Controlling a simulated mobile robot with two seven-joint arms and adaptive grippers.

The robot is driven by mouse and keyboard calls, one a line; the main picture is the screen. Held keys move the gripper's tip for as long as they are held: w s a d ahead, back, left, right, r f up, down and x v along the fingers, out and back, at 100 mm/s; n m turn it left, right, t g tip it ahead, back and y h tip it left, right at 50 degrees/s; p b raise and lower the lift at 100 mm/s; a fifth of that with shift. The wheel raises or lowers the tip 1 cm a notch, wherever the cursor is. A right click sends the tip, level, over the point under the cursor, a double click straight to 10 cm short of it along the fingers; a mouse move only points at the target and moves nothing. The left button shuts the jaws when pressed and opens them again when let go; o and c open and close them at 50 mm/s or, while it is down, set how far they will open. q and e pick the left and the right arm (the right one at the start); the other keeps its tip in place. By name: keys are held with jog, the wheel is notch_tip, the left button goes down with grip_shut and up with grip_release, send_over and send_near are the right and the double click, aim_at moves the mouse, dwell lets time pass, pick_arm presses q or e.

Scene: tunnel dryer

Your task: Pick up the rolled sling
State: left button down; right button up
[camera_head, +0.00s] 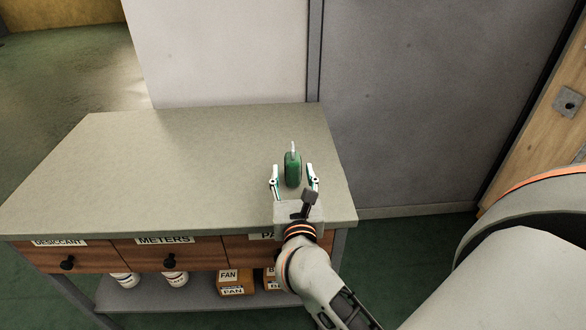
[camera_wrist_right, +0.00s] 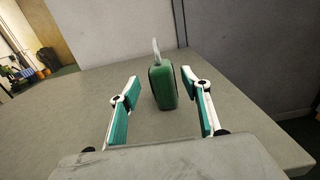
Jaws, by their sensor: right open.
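The rolled sling is a green, upright bundle (camera_head: 292,170) with a pale tab sticking up from its top. It stands on the grey bench top (camera_head: 170,160), near the right end. My right gripper (camera_head: 294,176) is open, with one finger to each side of the sling's near part. In the right wrist view the sling (camera_wrist_right: 162,86) stands between and slightly beyond the two teal-padded fingertips (camera_wrist_right: 165,85), with gaps on both sides. No finger visibly touches it. My left gripper is not in view.
The bench top left of the sling is bare. A grey wall panel (camera_head: 410,100) rises behind the bench. Labelled drawers (camera_head: 165,255) line its front, and small boxes (camera_head: 235,280) and white containers (camera_head: 175,279) sit on the shelf below. A wooden panel (camera_head: 560,110) stands at right.

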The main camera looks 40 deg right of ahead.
aim_at(293, 162)
jog(key=x, duration=0.5)
jog(key=shift+d+f, duration=0.1)
jog(key=shift+f, duration=0.1)
jog(key=shift+c, duration=0.3)
grip_shut()
jog(key=shift+r, duration=0.2)
